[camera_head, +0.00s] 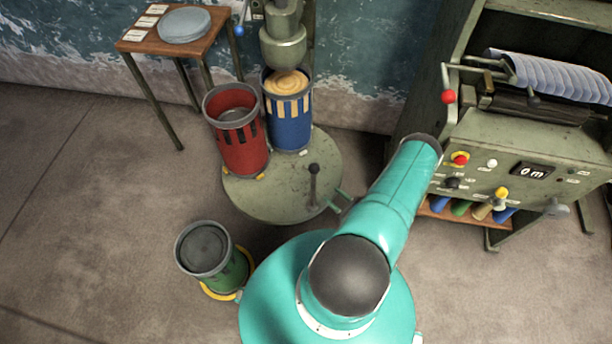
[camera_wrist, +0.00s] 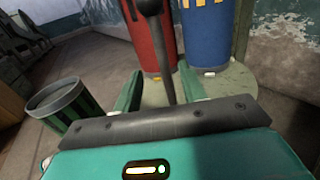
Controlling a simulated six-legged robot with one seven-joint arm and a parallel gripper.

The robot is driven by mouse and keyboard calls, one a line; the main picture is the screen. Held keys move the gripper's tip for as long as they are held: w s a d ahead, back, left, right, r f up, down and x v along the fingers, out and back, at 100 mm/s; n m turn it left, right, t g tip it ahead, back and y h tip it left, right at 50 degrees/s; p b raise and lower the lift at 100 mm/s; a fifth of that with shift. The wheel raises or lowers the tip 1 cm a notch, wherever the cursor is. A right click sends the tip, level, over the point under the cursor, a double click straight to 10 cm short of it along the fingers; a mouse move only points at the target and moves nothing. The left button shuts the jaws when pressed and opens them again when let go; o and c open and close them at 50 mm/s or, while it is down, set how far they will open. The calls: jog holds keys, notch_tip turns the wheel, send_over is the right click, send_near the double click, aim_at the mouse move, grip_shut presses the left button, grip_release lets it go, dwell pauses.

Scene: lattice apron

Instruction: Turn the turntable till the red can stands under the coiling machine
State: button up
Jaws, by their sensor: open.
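The red can (camera_head: 240,140) stands upright on the left of the round grey-green turntable (camera_head: 275,195), open and apparently empty. The blue can (camera_head: 290,125), filled with cream coils, stands beside it under the grey head of the coiling machine (camera_head: 283,45). An upright dark lever (camera_head: 313,185) with a round knob rises from the turntable's front right. In the wrist view the lever (camera_wrist: 164,60) appears between the fingers of my gripper (camera_wrist: 160,88), which is open. In the head view the fingertips (camera_head: 338,200) show just right of the lever, at the turntable's edge; contact is not visible.
A green can (camera_head: 230,270) with a grey top stands in a yellow ring on the floor at front left. A small wooden table (camera_head: 170,40) stands at back left. A green machine (camera_head: 500,150) with knobs and a display stands at right. Floor at left is clear.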

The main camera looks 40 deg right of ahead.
jog(key=w, duration=1.3)
jog(key=shift+a, duration=0.35)
grip_shut()
